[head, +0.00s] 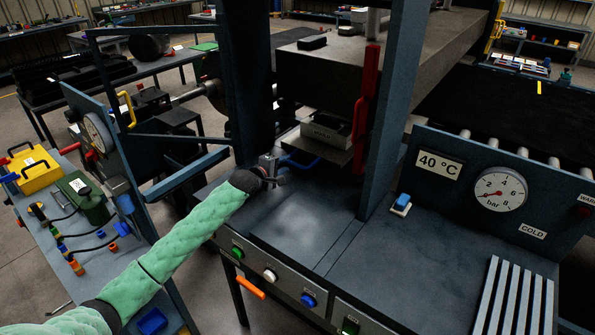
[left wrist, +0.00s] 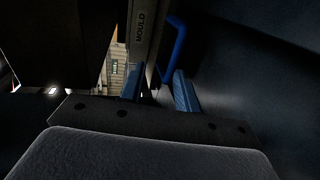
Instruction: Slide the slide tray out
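The slide tray (head: 322,151) is a flat plate under the raised press block, with a mould (head: 326,131) on it. A blue handle (head: 301,163) sticks out from its front left side. My left gripper (head: 277,172) is at the left end of this handle. In the left wrist view its two blue fingers (left wrist: 160,90) stand apart, with nothing clamped between them. The blue handle (left wrist: 176,50) shows ahead, nearer the right finger; I cannot tell whether it touches. The mould (left wrist: 141,35) shows upright beyond the fingers. My right gripper is not in view.
A blue-grey press post (head: 386,110) and red lever (head: 365,98) stand right of the tray. The dark bench top (head: 300,215) before the tray is clear. Buttons line its front edge. A gauge panel (head: 490,190) stands at the right.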

